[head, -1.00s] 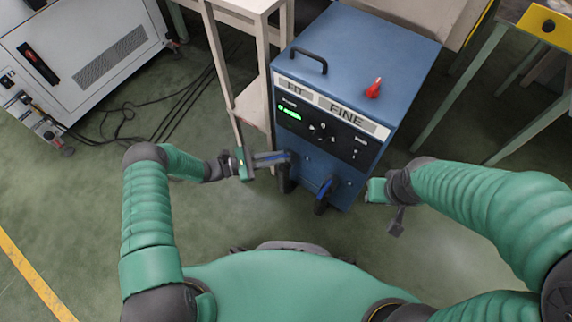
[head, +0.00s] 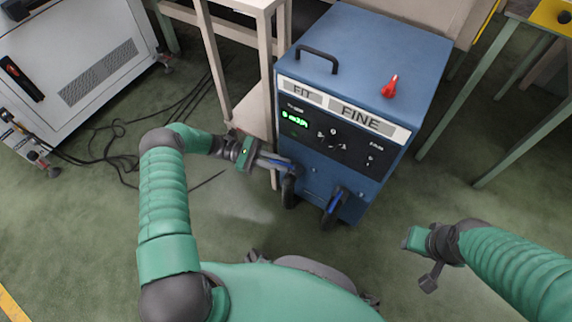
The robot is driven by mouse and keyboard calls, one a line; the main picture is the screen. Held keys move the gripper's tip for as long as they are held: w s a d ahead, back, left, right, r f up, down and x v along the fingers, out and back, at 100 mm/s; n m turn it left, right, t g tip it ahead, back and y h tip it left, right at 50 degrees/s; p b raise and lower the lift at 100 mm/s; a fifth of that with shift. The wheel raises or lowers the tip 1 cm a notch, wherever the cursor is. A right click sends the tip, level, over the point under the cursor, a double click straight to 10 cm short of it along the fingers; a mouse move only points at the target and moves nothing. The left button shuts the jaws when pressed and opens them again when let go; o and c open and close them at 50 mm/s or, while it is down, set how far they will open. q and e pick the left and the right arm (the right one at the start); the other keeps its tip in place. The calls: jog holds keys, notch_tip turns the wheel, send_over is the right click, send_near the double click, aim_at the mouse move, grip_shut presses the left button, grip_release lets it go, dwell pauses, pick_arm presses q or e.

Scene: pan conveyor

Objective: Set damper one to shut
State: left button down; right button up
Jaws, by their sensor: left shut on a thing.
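A blue cabinet (head: 375,50) stands ahead, with plates reading FIT and FINE on its front. Two dark curved parts stick out low on the front, a left one (head: 289,192) and a right one with a blue strip (head: 335,208). I cannot read which is damper one. My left gripper (head: 289,165) reaches in from the left and is shut at the top of the left dark part; its fingertips partly hide the contact. A red lever (head: 389,87) stands on the cabinet top. My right gripper (head: 430,278) is apart from the cabinet; its fingers are unclear.
A black handle (head: 318,55) and a lit green display (head: 294,117) are on the cabinet. A pale stand (head: 210,50) is close at its left. A white machine (head: 75,60) and cables are farther left. A green-legged table (head: 490,75) stands right. Floor before the cabinet is clear.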

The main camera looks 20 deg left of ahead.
dwell(0.3)
pick_arm(q)
jog(key=c, duration=1.5)
grip_release()
jog(key=shift+o, duration=0.2)
